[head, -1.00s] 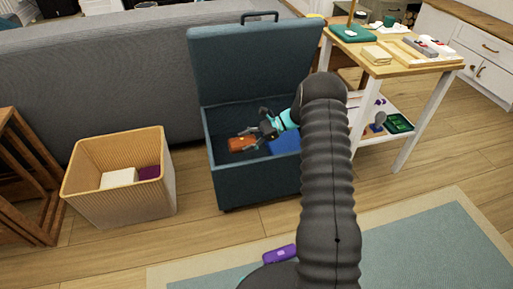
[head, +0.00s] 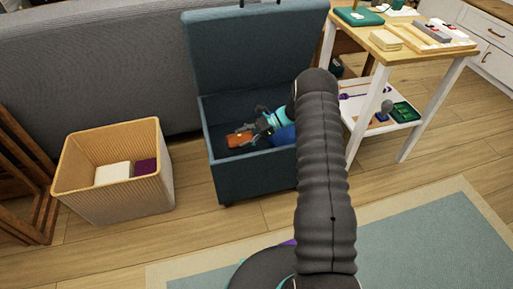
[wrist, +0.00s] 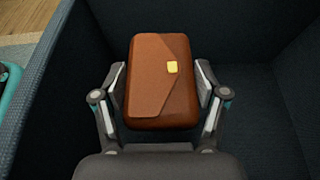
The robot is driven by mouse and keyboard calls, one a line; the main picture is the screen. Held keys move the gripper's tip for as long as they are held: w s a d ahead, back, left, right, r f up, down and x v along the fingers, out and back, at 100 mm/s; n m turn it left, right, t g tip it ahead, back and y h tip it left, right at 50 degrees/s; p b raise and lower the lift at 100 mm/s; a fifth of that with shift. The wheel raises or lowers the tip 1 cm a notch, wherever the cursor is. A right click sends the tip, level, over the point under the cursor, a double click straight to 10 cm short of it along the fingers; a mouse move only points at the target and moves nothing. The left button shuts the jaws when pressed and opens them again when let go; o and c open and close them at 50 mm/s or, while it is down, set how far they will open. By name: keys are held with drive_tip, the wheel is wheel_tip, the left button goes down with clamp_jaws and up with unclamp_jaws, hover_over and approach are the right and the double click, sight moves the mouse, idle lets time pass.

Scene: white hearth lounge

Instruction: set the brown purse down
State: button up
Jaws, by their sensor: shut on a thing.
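The brown purse (wrist: 160,85) has a flap and a small yellow clasp. My gripper (wrist: 160,88) is shut on it, with one finger against each side, in the wrist view. In the head view the purse (head: 239,139) and my gripper (head: 256,132) are inside the open dark blue storage ottoman (head: 255,178), near its left side. The dark inner floor (wrist: 262,115) shows around the purse in the wrist view. I cannot tell whether the purse touches the floor.
A blue thing (head: 284,134) lies in the ottoman right of my gripper. The raised lid (head: 250,52) stands behind. A ribbed bin (head: 117,195) with a white and a purple thing is at left. A wooden-topped shelf table (head: 400,56) is at right.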

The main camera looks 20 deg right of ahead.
wheel_tip(320, 180, down, 9)
drive_tip(key=shift+f, duration=0.15)
idle(0.4)
drive_tip(key=shift+f+b, duration=0.6)
drive_tip(key=shift+b, duration=0.3)
drive_tip(key=o, duration=1.2)
drive_tip(key=shift+c, duration=0.2)
drive_tip(key=shift+r, duration=0.1)
